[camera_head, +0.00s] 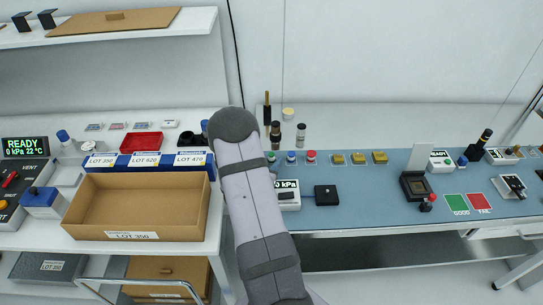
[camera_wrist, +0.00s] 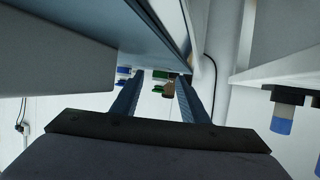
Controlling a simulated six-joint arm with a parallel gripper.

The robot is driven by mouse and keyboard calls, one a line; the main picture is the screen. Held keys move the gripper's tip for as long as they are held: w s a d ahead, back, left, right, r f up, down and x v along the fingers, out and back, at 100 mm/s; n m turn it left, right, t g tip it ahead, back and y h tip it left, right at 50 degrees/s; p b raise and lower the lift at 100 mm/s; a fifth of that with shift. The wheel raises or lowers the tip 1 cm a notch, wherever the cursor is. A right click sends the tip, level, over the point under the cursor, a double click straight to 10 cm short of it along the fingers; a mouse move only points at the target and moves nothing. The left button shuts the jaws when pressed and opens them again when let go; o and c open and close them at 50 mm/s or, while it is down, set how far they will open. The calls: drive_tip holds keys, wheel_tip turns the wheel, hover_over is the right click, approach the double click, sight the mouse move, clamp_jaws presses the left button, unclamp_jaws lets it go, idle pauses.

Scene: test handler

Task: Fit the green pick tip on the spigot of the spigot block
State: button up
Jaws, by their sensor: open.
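The wrist view looks upside down. There my gripper (camera_wrist: 160,75) is open, its two dark fingers apart. A green piece (camera_wrist: 160,74) appears small beyond and between the fingertips, with blue pieces (camera_wrist: 124,70) to its left. I see nothing held. In the head view my arm hides the gripper. I cannot clearly pick out the spigot block; a black box (camera_head: 326,195) sits near the mat's front.
A 0 kPa display unit (camera_head: 288,185) is beside my arm, partly hidden. Several gold pieces (camera_head: 358,158) stand right of the red-topped piece. Dark bottles (camera_head: 276,132) stand behind the row. A cardboard box (camera_head: 137,205) is at left. The mat (camera_head: 365,180) has bare room in its middle.

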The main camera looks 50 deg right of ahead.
drive_tip(key=shift+w+d+f, duration=0.15)
drive_tip(key=shift+d+f, duration=0.05)
drive_tip(key=shift+d, duration=0.2)
clamp_jaws()
drive_tip(key=shift+r, duration=0.2)
wheel_tip(320, 180, up, 10)
drive_tip(key=b, duration=0.1)
drive_tip(key=shift+f, duration=0.15)
idle(0.5)
